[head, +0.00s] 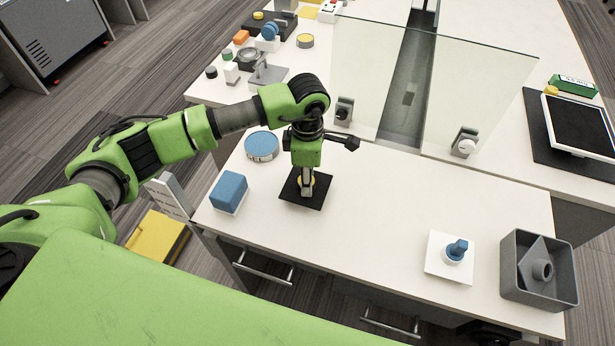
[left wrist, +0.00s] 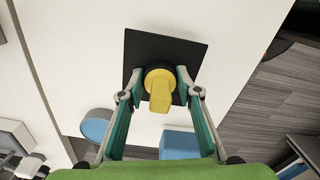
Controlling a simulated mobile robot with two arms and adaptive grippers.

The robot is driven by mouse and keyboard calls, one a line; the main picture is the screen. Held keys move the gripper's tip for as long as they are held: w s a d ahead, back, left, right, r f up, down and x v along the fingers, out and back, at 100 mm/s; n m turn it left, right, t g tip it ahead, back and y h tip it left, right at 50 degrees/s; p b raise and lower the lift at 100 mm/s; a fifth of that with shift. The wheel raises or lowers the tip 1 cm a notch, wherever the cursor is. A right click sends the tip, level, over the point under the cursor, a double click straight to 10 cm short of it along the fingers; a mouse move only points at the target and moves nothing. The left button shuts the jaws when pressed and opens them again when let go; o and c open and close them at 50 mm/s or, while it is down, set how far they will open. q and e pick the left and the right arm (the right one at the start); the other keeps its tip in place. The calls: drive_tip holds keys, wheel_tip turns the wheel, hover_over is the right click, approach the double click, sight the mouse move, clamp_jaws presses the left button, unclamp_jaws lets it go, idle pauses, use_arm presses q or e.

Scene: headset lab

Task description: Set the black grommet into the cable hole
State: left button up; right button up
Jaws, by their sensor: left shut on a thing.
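A flat black square piece (head: 291,184) with a yellow knob (head: 311,180) lies on the white desk under my left gripper (head: 306,188). In the left wrist view the black piece (left wrist: 190,52) is beyond the fingertips and the yellow knob (left wrist: 160,90) is between them. My left gripper (left wrist: 159,78) points down and is shut on the yellow knob. The black piece is the only likely grommet I make out. No cable hole shows; whether one is under the black piece is hidden. My right gripper is not in view.
A blue block (head: 229,191) and a round blue-topped tin (head: 262,146) are close left. A white square with a blue knob (head: 457,250) and a grey bin (head: 510,275) holding a grey piece are at right. A glass divider (head: 480,85) stands behind. The desk's middle is clear.

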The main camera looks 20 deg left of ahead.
use_arm(q)
drive_tip(key=shift+f+b, duration=1.45)
drive_tip(key=shift+f, duration=0.1)
drive_tip(key=o, duration=1.2)
drive_tip(key=shift+r, duration=0.15)
wheel_tip(320, 180, up, 12)
drive_tip(key=shift+f, duration=0.1)
drive_tip(key=shift+s+f, duration=0.1)
